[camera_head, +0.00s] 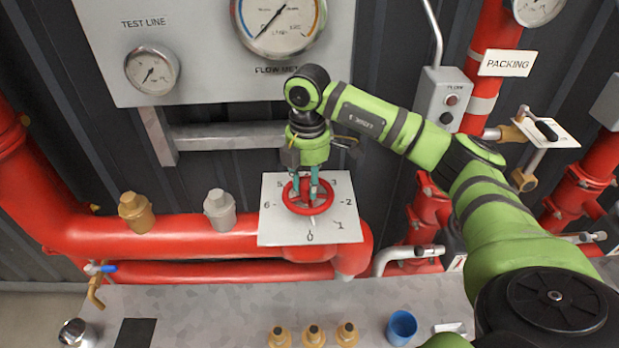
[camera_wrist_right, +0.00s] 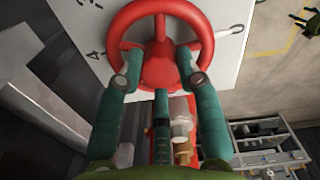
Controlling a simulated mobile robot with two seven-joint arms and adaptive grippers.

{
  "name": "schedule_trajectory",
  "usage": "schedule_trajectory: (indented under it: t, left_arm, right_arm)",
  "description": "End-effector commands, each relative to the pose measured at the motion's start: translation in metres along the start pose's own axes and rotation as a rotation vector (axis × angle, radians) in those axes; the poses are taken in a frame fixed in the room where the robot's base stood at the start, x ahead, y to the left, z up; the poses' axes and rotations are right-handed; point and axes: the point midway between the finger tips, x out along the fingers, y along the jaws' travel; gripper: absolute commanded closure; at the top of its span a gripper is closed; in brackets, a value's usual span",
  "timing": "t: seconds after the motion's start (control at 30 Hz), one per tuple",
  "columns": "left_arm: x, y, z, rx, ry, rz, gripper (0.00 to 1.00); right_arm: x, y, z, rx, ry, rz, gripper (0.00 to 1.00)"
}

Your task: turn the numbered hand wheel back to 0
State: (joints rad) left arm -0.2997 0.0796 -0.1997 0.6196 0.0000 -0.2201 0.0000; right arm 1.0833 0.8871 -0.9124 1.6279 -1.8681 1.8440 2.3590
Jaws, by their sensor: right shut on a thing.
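The red hand wheel (camera_head: 305,207) sits on a white square dial plate (camera_head: 270,233) with numbers around its edge. A small white pointer (camera_head: 313,221) sticks out from the wheel's lower side, close above the 0. My right gripper (camera_head: 314,188) reaches down from above and is shut on the wheel. The pointer shows there at the right of the rim (camera_wrist_right: 231,33). The 4 is hidden by my gripper in the head view. My left gripper is out of view.
A red pipe (camera_head: 100,235) with brass and grey fittings runs left of the plate. A gauge panel (camera_head: 215,80) hangs above. Brass caps (camera_head: 313,335) and a blue cup (camera_head: 402,326) stand on the grey bench (camera_head: 220,305) below. My right arm crosses the right side.

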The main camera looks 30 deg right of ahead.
Motion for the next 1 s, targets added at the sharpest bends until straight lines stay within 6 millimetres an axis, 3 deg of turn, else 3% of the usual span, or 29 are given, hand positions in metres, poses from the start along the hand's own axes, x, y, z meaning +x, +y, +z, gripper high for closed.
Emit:
schedule_trajectory:
  t: [0.07,0.1,0.13,0.17,0.57,1.0]
  left_arm:
    - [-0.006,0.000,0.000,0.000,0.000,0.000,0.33]
    - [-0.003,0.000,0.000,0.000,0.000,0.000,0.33]
    - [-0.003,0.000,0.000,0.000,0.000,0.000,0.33]
    - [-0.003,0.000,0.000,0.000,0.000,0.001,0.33]
    - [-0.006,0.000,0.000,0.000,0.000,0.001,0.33]
    - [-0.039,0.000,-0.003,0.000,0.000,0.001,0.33]
  right_arm:
    - [-0.001,-0.001,-0.006,0.114,0.011,-0.005,1.00]
    - [0.001,-0.001,-0.005,0.100,0.011,-0.004,0.48]
    - [0.001,-0.001,-0.005,0.099,0.011,-0.003,0.36]
    - [0.001,-0.001,-0.005,0.098,0.010,-0.003,0.33]
    - [-0.004,0.000,-0.001,0.102,0.003,0.000,0.33]
    - [-0.047,0.000,-0.001,0.102,0.001,-0.001,0.33]
